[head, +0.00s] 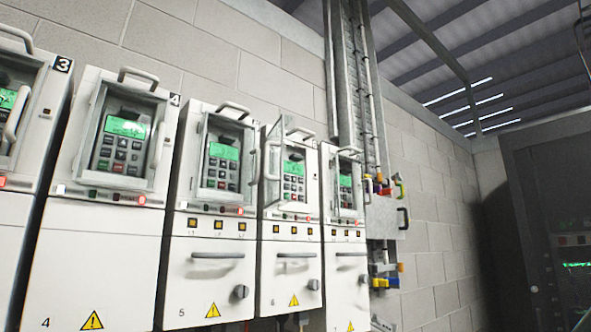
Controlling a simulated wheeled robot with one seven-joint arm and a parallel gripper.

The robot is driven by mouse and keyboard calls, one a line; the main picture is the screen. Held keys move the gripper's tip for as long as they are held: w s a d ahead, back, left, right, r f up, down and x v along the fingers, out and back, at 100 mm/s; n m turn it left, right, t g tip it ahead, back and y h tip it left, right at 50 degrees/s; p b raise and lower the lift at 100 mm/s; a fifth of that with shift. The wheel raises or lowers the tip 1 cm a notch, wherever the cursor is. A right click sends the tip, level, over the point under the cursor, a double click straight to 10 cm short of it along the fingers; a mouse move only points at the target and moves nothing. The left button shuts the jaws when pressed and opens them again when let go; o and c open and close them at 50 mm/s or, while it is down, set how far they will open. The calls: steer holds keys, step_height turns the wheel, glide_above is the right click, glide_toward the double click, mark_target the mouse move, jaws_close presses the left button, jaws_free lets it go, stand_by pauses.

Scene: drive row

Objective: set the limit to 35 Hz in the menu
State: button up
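A row of white drive cabinets runs along the wall, each with a window around a keypad and a lit green screen. The keypad screens show on drive 4 (127,127), drive 5 (223,151), drive 6 (293,167) and the drive to its right (345,181). Another screen (8,98) is cut by the left edge. The window door of drive 6 (272,160) looks swung ajar. The screen text is too small to read, so no Hz value can be told. My gripper is not in view.
Lower doors carry handles, such as drive 5's handle (217,255), and rotary knobs (240,292). Small lamps, some lit red (142,199), line the cabinets. Colored padlocks (383,188) hang beside a vertical cable tray (350,80). A dark cabinet (525,200) stands at right.

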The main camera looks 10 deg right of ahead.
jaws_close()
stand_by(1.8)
